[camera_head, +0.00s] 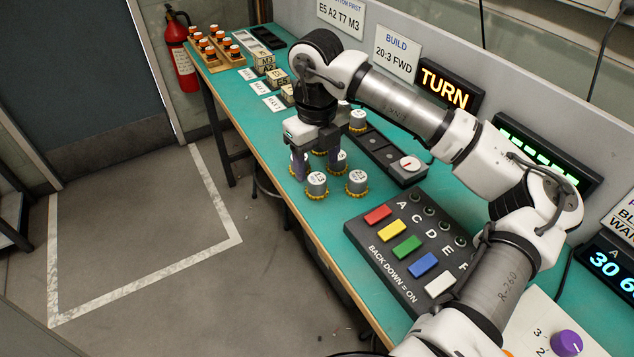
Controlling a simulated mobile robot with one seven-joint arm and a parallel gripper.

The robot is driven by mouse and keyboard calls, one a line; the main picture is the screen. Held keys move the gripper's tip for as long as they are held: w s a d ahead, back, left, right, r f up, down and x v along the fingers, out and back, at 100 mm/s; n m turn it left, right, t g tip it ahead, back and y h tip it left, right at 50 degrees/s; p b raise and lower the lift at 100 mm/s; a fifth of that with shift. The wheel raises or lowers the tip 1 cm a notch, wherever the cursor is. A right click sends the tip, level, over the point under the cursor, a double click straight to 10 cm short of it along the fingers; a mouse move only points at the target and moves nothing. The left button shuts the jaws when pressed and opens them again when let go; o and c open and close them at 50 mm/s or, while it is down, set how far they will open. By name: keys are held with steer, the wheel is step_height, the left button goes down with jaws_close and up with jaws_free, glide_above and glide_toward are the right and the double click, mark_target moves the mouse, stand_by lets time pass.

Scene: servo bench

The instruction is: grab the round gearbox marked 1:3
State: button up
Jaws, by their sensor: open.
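Several round grey gearboxes with yellow toothed bases stand upright on the green bench in the middle of the head view. Two stand in front, a left one (317,184) and a right one (357,183). Behind them, one gearbox (340,161) stands by the right finger of my gripper (317,164), and another (293,168) is partly hidden by the left finger. A farther gearbox (357,121) stands behind my gripper. The ratio marks on their tops are too small to read surely, so I cannot tell which is 1:3. My gripper points down over the group, open.
A black panel with a dial (392,160) lies right of the gearboxes. A panel of coloured switches (408,243) is nearer. Labelled blocks (265,62) and a wooden rack (215,50) stand farther back. The bench's left edge is close to the gearboxes.

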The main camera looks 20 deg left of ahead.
mark_target(317, 179)
steer(key=shift+s+f+p, duration=0.1)
steer(key=shift+f+p, duration=0.8)
steer(key=shift+f, duration=1.75)
steer(key=shift+c, duration=0.4)
steer(key=c, duration=1)
steer(key=shift+r, duration=0.15)
